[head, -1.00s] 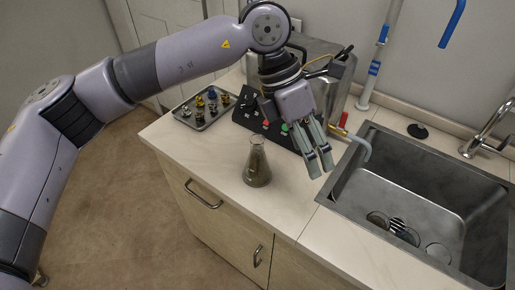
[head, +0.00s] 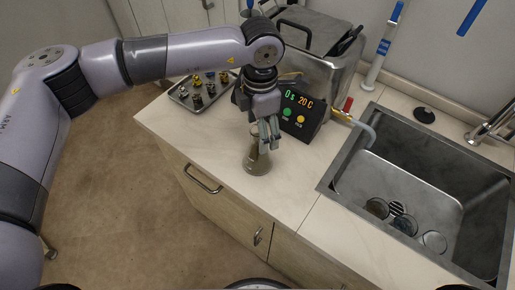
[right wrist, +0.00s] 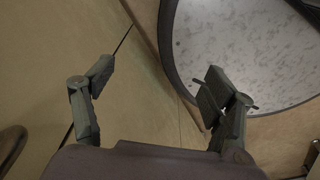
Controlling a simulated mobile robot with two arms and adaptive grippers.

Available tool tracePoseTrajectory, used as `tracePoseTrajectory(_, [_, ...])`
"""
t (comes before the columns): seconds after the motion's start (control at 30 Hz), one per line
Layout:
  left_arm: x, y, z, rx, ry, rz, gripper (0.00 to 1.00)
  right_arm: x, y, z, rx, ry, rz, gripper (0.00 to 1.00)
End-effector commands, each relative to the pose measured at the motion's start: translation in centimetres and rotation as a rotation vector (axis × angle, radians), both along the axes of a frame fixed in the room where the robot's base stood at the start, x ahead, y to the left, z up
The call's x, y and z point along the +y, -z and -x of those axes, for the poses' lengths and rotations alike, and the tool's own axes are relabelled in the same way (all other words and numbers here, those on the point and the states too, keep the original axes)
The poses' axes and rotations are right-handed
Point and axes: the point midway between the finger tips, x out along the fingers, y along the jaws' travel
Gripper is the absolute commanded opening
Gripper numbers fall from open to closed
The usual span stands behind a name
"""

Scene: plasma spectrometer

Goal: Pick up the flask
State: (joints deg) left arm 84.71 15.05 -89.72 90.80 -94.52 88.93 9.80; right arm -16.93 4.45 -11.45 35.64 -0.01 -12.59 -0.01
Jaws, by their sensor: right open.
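The glass flask (head: 256,160), a conical one with dark contents, stands upright on the counter in the head view. My left gripper (head: 269,143) points down at the flask's neck, with its fingers overlapping the neck and upper right side. They hide part of the neck, and I cannot tell whether they touch it or how far they are apart. My right gripper (right wrist: 157,76) shows in the right wrist view, its fingers wide apart with nothing between them. The flask is not in that view.
A control box (head: 301,116) with a lit display stands just behind my left gripper. A metal tray (head: 183,99) with small parts lies to the left. The sink (head: 335,180) is at the right. The counter in front of the flask is clear.

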Motion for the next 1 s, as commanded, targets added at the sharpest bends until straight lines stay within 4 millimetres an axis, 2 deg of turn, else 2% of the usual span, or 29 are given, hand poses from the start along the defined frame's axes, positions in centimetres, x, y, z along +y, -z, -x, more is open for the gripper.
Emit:
tracePoseTrajectory(0.13, [0.0,0.7,0.1,0.001,0.0,0.0,0.69,0.1,-0.8,-0.9,-0.014,0.0,-0.002,0.78])
tracePoseTrajectory(0.3, [0.1,3.0,0.3,0.004,0.001,0.0,0.69,0.0,-2.6,-0.2,-0.003,0.0,-0.001,0.78])
tracePoseTrajectory(0.43, [0.1,4.8,0.3,0.002,0.0,0.0,0.69,0.0,-2.9,0.6,0.007,0.0,0.001,0.78])
tracePoseTrajectory(0.73, [0.0,5.5,0.2,-0.001,0.001,0.002,0.69,-0.1,-2.8,1.0,0.014,-0.001,0.002,0.78])
tracePoseTrajectory(1.0, [0.0,5.5,0.2,0.0,0.0,0.001,0.51,-0.3,-2.8,0.6,0.009,-0.002,0.004,0.78])
